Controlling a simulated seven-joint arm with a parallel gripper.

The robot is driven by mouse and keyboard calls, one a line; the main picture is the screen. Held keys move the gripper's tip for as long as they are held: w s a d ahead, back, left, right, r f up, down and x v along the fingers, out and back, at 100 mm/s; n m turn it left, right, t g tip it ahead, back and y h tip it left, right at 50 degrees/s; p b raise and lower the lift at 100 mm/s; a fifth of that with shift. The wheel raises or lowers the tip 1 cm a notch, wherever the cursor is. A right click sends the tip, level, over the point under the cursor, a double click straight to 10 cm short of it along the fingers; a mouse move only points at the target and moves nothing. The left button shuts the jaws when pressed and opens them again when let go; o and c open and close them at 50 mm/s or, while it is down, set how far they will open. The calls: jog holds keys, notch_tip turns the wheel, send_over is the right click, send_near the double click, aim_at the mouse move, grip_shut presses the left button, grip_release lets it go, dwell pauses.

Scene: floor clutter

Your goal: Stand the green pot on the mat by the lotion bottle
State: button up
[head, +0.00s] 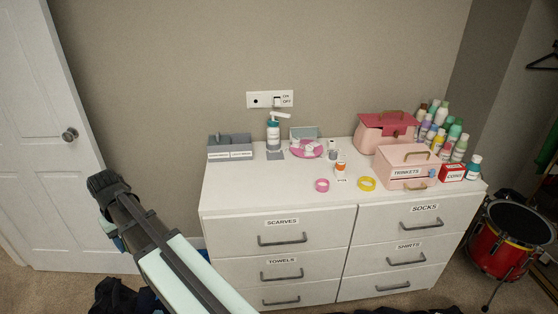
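The lotion bottle (273,133), white with a teal label and a pump top, stands upright at the back left of the white dresser. A small grey patch (274,154), which may be the mat, lies just in front of it. I cannot pick out a green pot for certain. A pale green box-like thing (304,132) stands right of the bottle, and several small bottles (443,126), some green, crowd the back right corner. My arm rises from the bottom edge on the left, away from the dresser top; I cannot make out my gripper's fingers.
A pink plate (307,150) with small things, pink (322,185) and yellow (366,184) rings and an orange pill bottle (340,169) lie mid-dresser. Grey boxes (229,147) stand left, pink boxes (407,167) right. The front left top is clear. A red drum (508,240) stands right.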

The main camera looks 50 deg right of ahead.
jog(key=s+d+r+m, duration=0.1)
jog(key=s+d+m, duration=0.2)
jog(key=d, duration=1.3)
jog(key=s+d+m, duration=0.3)
jog(key=d, duration=1.2)
jog(key=m, duration=0.3)
send_near(306, 174)
jog(key=shift+w+f, duration=0.1)
jog(key=shift+f, duration=3.1)
jog(key=shift+f, duration=0.1)
jog(key=o, duration=1.1)
notch_tip(306, 174, up, 12)
